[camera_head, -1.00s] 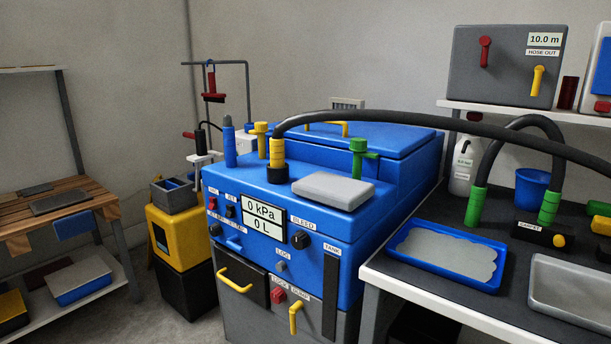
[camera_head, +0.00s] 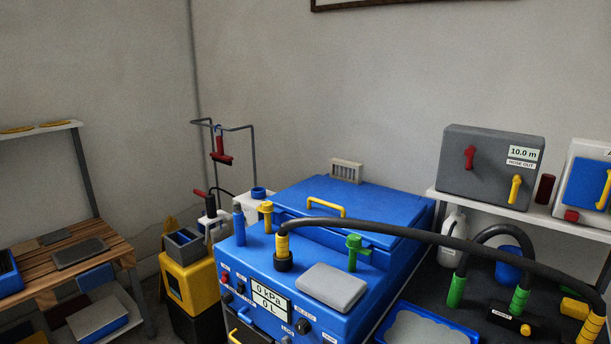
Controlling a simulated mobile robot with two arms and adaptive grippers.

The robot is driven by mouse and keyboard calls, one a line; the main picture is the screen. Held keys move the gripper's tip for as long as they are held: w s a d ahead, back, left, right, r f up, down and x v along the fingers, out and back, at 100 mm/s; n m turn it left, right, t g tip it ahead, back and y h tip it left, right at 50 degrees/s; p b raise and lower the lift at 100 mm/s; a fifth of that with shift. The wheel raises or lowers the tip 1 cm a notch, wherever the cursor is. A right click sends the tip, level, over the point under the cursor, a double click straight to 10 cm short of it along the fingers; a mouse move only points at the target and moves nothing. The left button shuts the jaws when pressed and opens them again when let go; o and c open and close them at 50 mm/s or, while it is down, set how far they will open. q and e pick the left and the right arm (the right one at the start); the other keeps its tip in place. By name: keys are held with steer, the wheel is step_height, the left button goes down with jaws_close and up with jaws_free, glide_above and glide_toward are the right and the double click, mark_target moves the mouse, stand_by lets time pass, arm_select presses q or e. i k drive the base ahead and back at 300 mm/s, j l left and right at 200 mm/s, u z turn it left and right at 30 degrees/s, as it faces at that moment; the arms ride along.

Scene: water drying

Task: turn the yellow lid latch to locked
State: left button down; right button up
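The blue machine (camera_head: 250,250) stands in the lower middle, with a closed blue lid (camera_head: 385,207) on its raised back part. A yellow arched handle (camera_head: 326,207) is on the lid's top. An upright yellow post with a wider cap (camera_head: 266,213) stands at the machine's left, in front of the lid; I cannot tell whether this is the lid latch. A green post with a side arm (camera_head: 353,250) stands farther right. No lock marking is readable. Neither gripper is in view.
A black hose (camera_head: 400,231) arcs from the yellow-collared port (camera_head: 283,245) to the right-hand bench. A grey pad (camera_head: 332,287) lies on the machine's top. A grey hose box (camera_head: 490,170) sits on a shelf. A wooden bench (camera_head: 95,240) stands at left.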

mark_target(266, 207)
steer(key=i+j+z, duration=0.1)
steer(key=j, duration=0.25)
steer(key=i+j, duration=0.25)
steer(key=i+j+z, duration=0.15)
steer(key=j, duration=0.3)
steer(key=i+j, duration=0.15)
steer(key=j, duration=0.25)
steer(key=i+j+z, duration=0.15)
steer(key=j, duration=0.25)
